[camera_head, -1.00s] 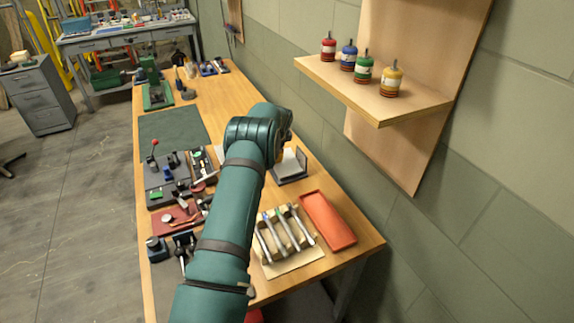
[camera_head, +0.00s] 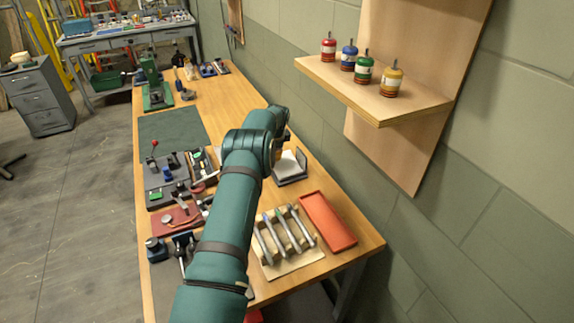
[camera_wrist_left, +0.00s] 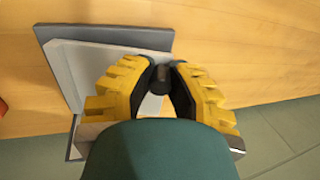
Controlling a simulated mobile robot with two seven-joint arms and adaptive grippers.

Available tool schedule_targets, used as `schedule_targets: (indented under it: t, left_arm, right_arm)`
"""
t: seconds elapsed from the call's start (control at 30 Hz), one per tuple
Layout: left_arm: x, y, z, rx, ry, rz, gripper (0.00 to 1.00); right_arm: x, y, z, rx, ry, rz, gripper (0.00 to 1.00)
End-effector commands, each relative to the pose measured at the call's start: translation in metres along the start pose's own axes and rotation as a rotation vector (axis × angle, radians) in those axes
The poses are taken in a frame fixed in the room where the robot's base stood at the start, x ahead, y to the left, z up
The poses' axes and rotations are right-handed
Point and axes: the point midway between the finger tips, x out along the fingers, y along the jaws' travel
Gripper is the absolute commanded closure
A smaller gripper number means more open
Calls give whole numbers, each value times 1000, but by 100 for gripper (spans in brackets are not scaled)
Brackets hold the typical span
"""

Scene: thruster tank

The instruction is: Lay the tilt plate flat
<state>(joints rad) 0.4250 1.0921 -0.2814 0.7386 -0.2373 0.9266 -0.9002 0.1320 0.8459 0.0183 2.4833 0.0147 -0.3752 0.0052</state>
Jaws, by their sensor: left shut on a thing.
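The tilt plate (camera_head: 286,167) is a light grey plate on a dark base at the wall side of the bench, and it stands tilted. In the left wrist view the plate (camera_wrist_left: 72,78) rises from its dark grey base (camera_wrist_left: 120,35). My left gripper (camera_wrist_left: 163,78) has yellow fingers closed around a dark rounded knob that seems to belong to the plate. In the head view my left arm hides much of this gripper and part of the plate. My right gripper is in neither view.
A red tray (camera_head: 328,222) and a rack of metal tools (camera_head: 283,235) lie at the near end of the bench. Fixtures and a grey tool board (camera_head: 165,195) sit to the left. A wall shelf (camera_head: 375,95) holds several coloured bottles.

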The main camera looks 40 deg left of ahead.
Motion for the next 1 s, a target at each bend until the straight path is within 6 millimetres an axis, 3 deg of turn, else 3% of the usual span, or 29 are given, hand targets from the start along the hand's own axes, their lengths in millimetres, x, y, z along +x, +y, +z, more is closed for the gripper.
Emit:
schedule_targets:
  t: [1.0]
  left_arm:
    - [10, -2, -1, -1, 2, 82, 100]
  right_arm:
    - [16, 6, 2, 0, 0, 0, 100]
